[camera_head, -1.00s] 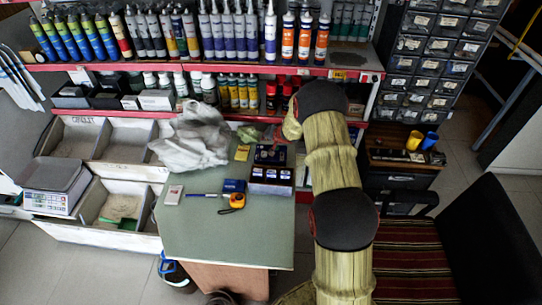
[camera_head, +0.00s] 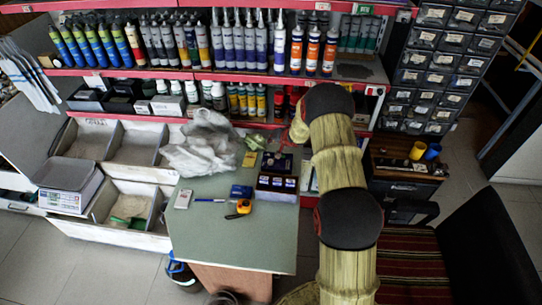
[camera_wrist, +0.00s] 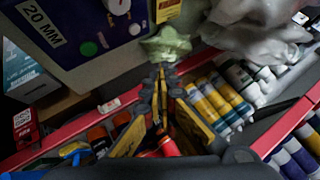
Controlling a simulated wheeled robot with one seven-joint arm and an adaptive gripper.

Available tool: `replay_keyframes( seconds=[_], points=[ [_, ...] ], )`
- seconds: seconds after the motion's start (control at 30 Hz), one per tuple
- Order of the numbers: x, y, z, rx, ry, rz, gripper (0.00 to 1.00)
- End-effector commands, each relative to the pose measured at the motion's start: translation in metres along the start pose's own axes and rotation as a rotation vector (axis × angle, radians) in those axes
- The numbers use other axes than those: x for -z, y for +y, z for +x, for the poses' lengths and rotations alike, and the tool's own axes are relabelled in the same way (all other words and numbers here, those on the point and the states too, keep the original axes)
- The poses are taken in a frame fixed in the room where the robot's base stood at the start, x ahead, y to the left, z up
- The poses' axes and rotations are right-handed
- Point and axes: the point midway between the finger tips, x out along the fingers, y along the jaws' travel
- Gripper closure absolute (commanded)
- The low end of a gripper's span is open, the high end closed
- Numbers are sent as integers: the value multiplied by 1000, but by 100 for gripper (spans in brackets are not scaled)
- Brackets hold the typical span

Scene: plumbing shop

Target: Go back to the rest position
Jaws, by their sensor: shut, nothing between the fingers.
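My gripper shows in the wrist view (camera_wrist: 160,72), with its dark fingers together and nothing held between them. The fingertips point at a pale green crumpled thing (camera_wrist: 166,44), and I cannot tell whether they touch it. In the head view my arm reaches over the right side of the green table (camera_head: 225,255) toward the shelf, and its upper links hide most of the gripper. The green crumpled thing (camera_head: 254,141) also shows there, at the table's back edge.
A crumpled grey plastic bag (camera_head: 203,143), a dark box (camera_head: 277,183) and an orange tape measure (camera_head: 240,207) lie on the table. Shelves of bottles (camera_head: 235,45) stand behind. A black chair (camera_head: 480,245) stands at right. Open floor lies at the lower left.

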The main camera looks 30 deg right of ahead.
Motion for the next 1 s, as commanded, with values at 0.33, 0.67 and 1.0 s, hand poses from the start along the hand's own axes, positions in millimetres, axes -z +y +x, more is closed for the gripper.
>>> replay_keyframes(
  seconds=[0.33,0.67,1.0],
  points=[
    [0,6,0,-23,-2,-88,100],
    [-43,97,-28,-324,-124,-321,100],
    [-70,104,-152,-545,-322,-472,100]
  ],
)
